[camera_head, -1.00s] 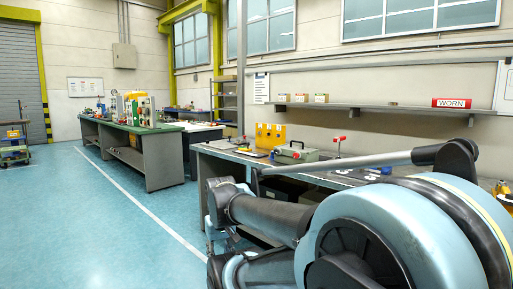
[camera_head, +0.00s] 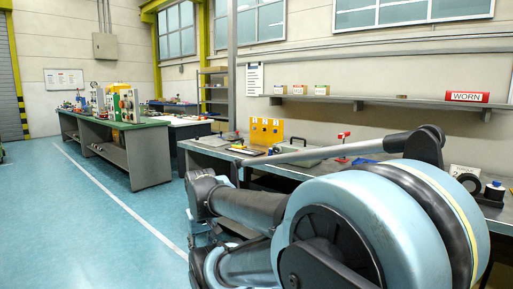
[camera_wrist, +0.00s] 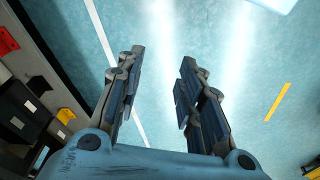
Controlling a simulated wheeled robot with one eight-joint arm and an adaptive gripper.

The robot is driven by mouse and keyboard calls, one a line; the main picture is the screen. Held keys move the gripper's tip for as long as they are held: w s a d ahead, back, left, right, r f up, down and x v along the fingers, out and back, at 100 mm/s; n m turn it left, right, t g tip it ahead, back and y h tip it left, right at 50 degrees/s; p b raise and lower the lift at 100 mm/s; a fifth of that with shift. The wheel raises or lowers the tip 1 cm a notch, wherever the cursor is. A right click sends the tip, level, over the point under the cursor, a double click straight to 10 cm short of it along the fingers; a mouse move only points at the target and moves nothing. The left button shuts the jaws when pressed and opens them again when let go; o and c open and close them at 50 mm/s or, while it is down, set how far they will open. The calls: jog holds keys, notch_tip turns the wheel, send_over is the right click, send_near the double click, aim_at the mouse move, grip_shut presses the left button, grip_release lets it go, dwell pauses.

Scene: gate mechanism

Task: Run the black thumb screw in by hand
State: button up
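My gripper (camera_wrist: 158,85) is open and empty in the wrist view. Its two fingers stand apart above bare blue floor. In the head view my folded arm covers the lower right, and the gripper's fingers cannot be made out there. I cannot pick out the black thumb screw in either view. A green-topped bench (camera_head: 110,122) with a group of devices (camera_head: 117,100) on it stands at the left, too small to tell details. A grey workbench (camera_head: 207,146) runs behind my arm.
The grey bench holds a yellow panel (camera_head: 267,130) and a red-topped item (camera_head: 343,137). A shelf (camera_head: 385,101) with small boxes and a red WORN box (camera_head: 467,97) hangs above. Open blue floor (camera_head: 60,220) with a white line lies left. Dark bins (camera_wrist: 22,112) show beside my gripper.

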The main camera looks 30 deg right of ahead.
jog(key=shift+o, duration=1.4)
jog(key=shift+s+d+r, duration=0.1)
jog(key=shift+s+r, duration=0.15)
notch_tip(320, 180, up, 23)
jog(key=m+t+h, duration=0.5)
jog(key=m+h, duration=0.7)
jog(key=m, duration=0.5)
send_over(275, 150)
jog(key=s+a, duration=0.4)
jog(key=a, duration=0.3)
jog(key=s+a, duration=0.5)
jog(key=a, duration=0.3)
jog(key=x, duration=1.7)
jog(key=shift+w+d+f, duration=0.1)
jog(key=shift+w+f, duration=0.1)
jog(key=shift+f, duration=0.05)
